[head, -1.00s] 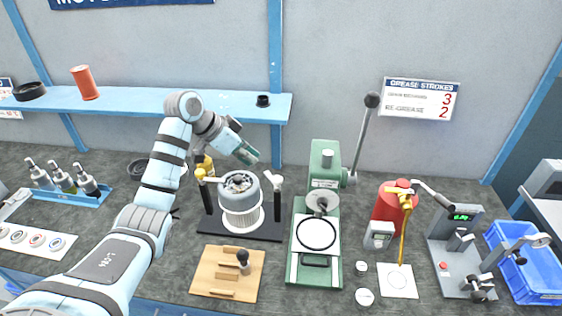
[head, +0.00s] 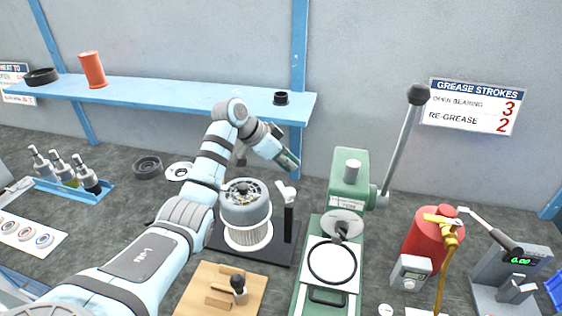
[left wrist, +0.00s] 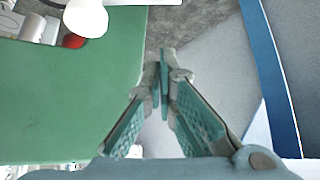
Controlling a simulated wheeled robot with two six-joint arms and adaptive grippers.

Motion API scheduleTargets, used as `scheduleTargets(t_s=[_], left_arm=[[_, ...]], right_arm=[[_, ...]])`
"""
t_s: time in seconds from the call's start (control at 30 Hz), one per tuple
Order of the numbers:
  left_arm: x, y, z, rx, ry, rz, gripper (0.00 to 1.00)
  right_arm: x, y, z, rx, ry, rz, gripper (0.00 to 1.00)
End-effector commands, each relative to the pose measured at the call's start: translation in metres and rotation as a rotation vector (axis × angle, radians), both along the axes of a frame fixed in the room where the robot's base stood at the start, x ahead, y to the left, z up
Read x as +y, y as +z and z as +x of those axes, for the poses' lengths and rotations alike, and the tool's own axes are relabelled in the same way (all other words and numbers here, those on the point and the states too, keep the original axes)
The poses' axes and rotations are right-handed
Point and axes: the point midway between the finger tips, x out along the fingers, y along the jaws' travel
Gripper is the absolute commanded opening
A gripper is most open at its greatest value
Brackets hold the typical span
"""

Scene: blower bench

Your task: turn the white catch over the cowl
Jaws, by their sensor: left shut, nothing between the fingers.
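The grey cowl (head: 244,209) sits over a white ribbed part of the blower on a black base (head: 274,250). The white catch (head: 286,191) tops the black post (head: 289,222) right of the cowl. It is tilted and appears to lie beside the cowl's rim, not over it. My left gripper (head: 291,161) is shut and empty, above and apparently behind the white catch, with a gap between them in the picture. Its shut fingers also show in the left wrist view (left wrist: 163,58). My arm hides the left post. My right gripper is out of view.
A green press (head: 346,205) with a long lever (head: 403,140) stands close on the right. A wooden block (head: 215,292) lies in front. A blue shelf (head: 180,94) runs behind my arm. A red canister (head: 424,238) stands farther right.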

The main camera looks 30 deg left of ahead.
Motion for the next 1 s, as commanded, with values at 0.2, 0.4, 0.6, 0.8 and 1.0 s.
scheduleTargets(t_s=[0.2,0.4,0.6,0.8,1.0], left_arm=[[-0.019,-0.039,0.023,0.004,0.0,-0.002,0.0],[-0.001,-0.042,0.005,-0.001,0.005,0.004,0.0],[0.006,-0.043,-0.006,0.0,0.004,0.003,0.0],[0.006,-0.043,-0.006,0.001,0.004,0.002,0.0],[0.006,-0.043,-0.005,0.001,0.01,0.002,0.0]], right_arm=[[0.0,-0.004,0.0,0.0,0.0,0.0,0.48],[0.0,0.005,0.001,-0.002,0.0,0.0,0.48],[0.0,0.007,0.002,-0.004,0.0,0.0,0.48],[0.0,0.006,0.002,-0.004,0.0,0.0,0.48],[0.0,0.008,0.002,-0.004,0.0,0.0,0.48]])
